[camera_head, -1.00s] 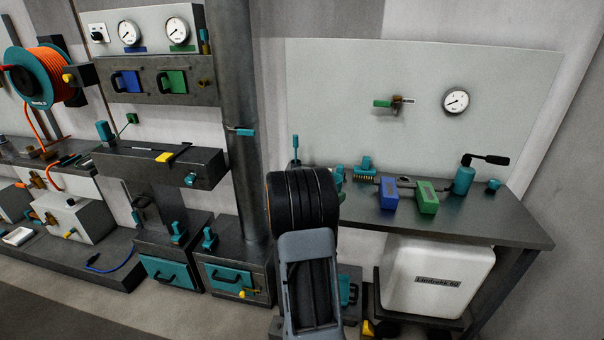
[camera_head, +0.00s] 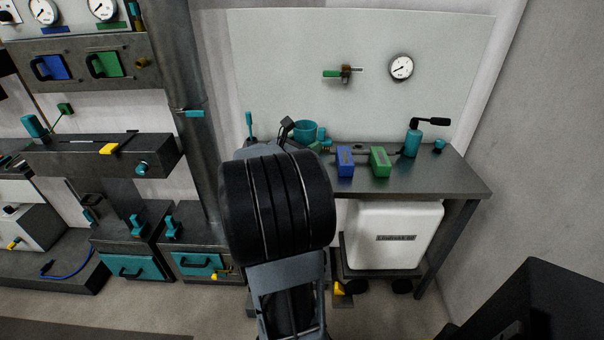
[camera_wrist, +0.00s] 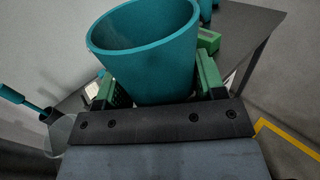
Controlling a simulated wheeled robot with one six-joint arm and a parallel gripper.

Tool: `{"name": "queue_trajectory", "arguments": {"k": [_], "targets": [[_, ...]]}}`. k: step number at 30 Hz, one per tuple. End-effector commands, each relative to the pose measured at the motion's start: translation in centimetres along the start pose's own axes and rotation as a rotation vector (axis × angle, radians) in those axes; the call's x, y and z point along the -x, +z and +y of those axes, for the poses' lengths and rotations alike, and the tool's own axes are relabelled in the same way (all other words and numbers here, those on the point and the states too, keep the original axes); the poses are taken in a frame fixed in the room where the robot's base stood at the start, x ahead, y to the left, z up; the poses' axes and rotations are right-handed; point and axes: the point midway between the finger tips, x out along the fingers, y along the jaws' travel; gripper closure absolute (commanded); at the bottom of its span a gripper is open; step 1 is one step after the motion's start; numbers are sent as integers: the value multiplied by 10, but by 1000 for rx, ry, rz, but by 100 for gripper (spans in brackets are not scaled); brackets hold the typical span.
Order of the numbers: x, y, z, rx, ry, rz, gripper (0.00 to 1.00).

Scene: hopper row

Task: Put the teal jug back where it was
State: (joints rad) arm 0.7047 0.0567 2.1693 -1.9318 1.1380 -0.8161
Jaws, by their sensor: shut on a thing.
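The teal jug (camera_wrist: 150,62) is between the green fingers of my gripper (camera_wrist: 155,82) in the wrist view, with its wide open rim up. My gripper is shut on it. In the head view the jug (camera_head: 306,130) shows at the back left of the grey workbench (camera_head: 440,178), just past my arm, with a dark piece that may be its handle at its left. My black wrist hides most of the gripper there. I cannot tell whether the jug's base touches the bench.
A blue block (camera_head: 345,163), a green block (camera_head: 380,163) and a teal bottle with a black lever (camera_head: 412,143) stand on the bench. A teal-handled upright tool (camera_head: 249,124) is left of the jug. A white box (camera_head: 395,238) sits below. The bench's right front is clear.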

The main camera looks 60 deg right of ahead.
Motion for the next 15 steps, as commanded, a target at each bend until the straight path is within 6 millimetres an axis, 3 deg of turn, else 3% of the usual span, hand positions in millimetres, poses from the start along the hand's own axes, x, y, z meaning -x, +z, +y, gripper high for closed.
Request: {"name": "queue_trajectory", "arguments": {"k": [3,6,15], "targets": [[7,7,-14,1,9,0,64],[6,-5,-13,7,20,3,64],[-40,-42,32,6,29,4,64]]}}
